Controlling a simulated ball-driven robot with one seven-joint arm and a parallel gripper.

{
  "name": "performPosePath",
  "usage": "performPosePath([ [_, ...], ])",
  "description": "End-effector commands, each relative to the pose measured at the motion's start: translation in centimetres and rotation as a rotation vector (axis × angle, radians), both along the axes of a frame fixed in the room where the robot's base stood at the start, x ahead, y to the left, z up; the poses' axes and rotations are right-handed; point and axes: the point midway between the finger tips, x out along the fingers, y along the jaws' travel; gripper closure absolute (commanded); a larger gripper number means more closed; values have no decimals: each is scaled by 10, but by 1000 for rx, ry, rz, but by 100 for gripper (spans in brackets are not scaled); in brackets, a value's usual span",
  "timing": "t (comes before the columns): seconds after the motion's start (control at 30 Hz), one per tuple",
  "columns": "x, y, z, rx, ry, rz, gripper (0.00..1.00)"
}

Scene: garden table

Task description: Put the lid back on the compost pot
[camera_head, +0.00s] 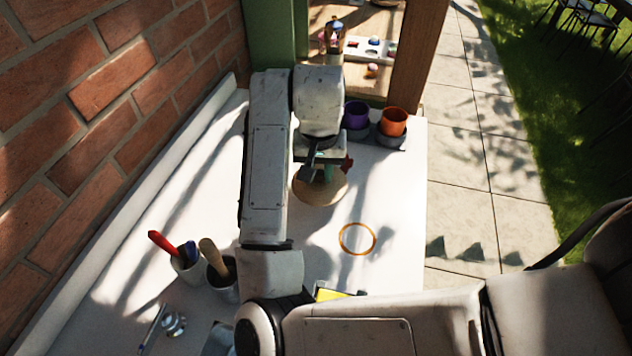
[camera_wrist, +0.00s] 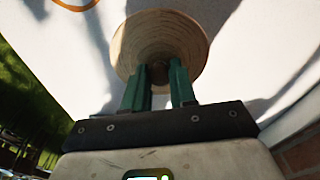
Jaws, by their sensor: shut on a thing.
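A round, pale wooden lid (camera_head: 318,194) with wood grain is beneath my gripper (camera_head: 322,174) in the head view, over the white table. In the wrist view the lid (camera_wrist: 160,32) shows as a full disc. The green fingers of my gripper (camera_wrist: 161,75) are shut on its small dark knob at the centre. I cannot tell whether the lid is touching anything below it. I cannot make out a compost pot; my arm covers part of the table, and the space under the lid is hidden.
An orange ring (camera_head: 343,248) lies flat on the white table (camera_head: 400,215). Purple (camera_head: 355,116) and orange (camera_head: 393,122) pots stand at the back right. Cups of tools (camera_head: 222,287) stand at the front left. A brick wall (camera_head: 120,95) bounds the left side.

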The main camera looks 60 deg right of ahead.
Motion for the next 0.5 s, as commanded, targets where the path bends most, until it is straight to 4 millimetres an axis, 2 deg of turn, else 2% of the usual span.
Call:
performPosePath([
  [0.13, 8, 2, -12, 1, 3, 2, 100],
  [0.3, 7, 2, -36, 1, 3, 1, 100],
  [0.5, 7, 2, -39, 1, -1, 0, 100],
])
